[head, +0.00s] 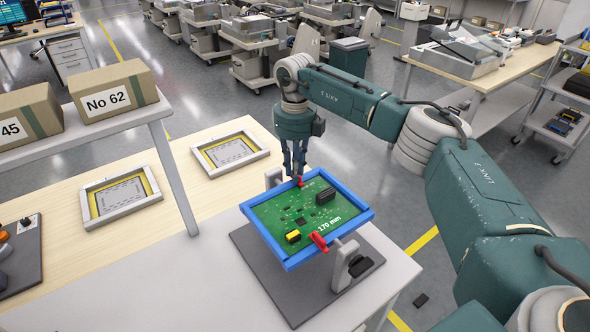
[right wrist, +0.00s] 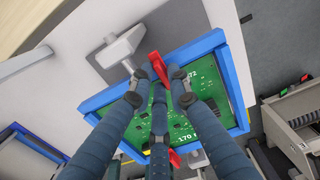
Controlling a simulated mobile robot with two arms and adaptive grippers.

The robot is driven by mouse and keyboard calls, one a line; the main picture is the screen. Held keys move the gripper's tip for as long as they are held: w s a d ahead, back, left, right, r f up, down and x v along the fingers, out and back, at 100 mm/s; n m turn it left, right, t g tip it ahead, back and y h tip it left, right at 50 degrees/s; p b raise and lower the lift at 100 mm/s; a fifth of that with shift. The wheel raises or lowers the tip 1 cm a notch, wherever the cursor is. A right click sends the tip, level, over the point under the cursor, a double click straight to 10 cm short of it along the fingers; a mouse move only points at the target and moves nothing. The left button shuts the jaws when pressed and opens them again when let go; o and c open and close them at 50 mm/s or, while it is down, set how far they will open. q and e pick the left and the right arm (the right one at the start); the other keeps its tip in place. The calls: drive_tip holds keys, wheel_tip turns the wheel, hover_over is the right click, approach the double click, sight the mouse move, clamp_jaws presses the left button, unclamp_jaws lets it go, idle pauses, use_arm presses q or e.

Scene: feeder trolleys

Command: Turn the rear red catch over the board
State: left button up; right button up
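A green circuit board (head: 285,212) lies in a blue frame (head: 349,219), held tilted on a stand above a dark grey base plate (head: 262,262). The rear red catch (head: 300,182) is at the frame's far edge, partly hidden by my fingers. The front red catch (head: 318,241) is at the near edge. My right gripper (head: 297,177) points down at the rear catch. In the right wrist view its fingertips (right wrist: 160,74) close in on both sides of the rear catch (right wrist: 158,66) and appear to touch it. My left gripper is not in view.
A grey clamp with a black knob (head: 358,266) stands at the near side of the frame. Two framed trays (head: 150,196) lie on the wooden bench to the left. A shelf with cardboard boxes (head: 114,91) rises at the left. Floor is open behind the bench.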

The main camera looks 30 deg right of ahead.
drive_tip(key=shift+o, duration=0.9)
wheel_tip(320, 180, up, 12)
idle(0.3)
